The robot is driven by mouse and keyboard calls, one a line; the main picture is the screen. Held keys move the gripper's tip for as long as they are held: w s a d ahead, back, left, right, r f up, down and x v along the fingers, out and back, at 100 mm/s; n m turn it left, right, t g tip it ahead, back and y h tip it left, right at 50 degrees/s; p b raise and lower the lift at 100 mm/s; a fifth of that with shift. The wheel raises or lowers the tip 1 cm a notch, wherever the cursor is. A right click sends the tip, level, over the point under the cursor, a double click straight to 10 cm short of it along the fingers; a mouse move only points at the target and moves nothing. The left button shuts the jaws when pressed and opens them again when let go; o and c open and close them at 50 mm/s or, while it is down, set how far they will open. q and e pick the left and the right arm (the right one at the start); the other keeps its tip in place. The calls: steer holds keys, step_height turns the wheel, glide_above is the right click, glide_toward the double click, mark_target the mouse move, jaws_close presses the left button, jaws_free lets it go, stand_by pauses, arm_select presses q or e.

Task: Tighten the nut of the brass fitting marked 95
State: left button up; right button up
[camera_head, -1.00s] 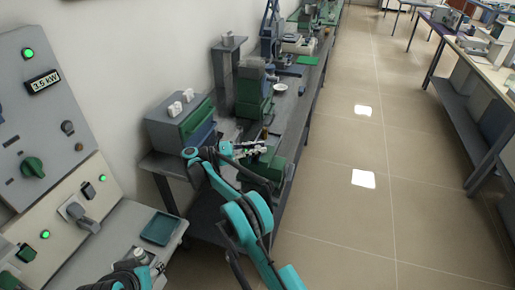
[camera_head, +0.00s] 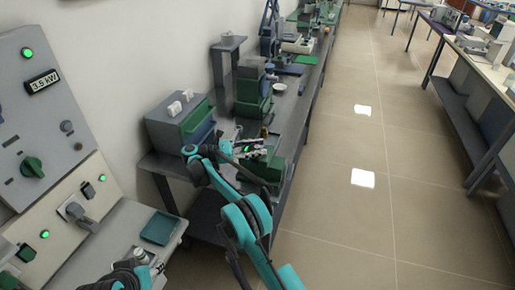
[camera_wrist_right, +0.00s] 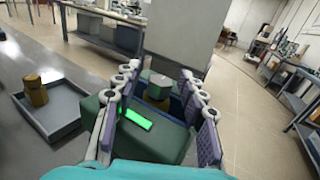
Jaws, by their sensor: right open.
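A brass fitting with a pale hex top (camera_wrist_right: 158,86) stands on a green block-like device (camera_wrist_right: 150,143) in the right wrist view. The device has a lit green display (camera_wrist_right: 138,118), too blurred to read. My right gripper (camera_wrist_right: 168,85) is open, with one finger on either side of the fitting; I cannot tell whether they touch it. In the head view my right gripper (camera_head: 262,150) is over the green device (camera_head: 262,172) on the bench. Another brass fitting (camera_wrist_right: 35,91) stands in a grey tray. No 95 marking is readable. My left gripper (camera_head: 152,266) is low at left, its jaws unclear.
The grey tray (camera_wrist_right: 57,118) lies beside the green device. A grey cabinet with a green drawer (camera_head: 178,125) stands behind my right arm. A control panel (camera_head: 40,110) and teal tray (camera_head: 160,228) are at left. The tiled floor (camera_head: 340,220) is open to the right.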

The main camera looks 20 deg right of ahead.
mark_target(258, 146)
step_height(258, 146, up, 10)
stand_by(0.5)
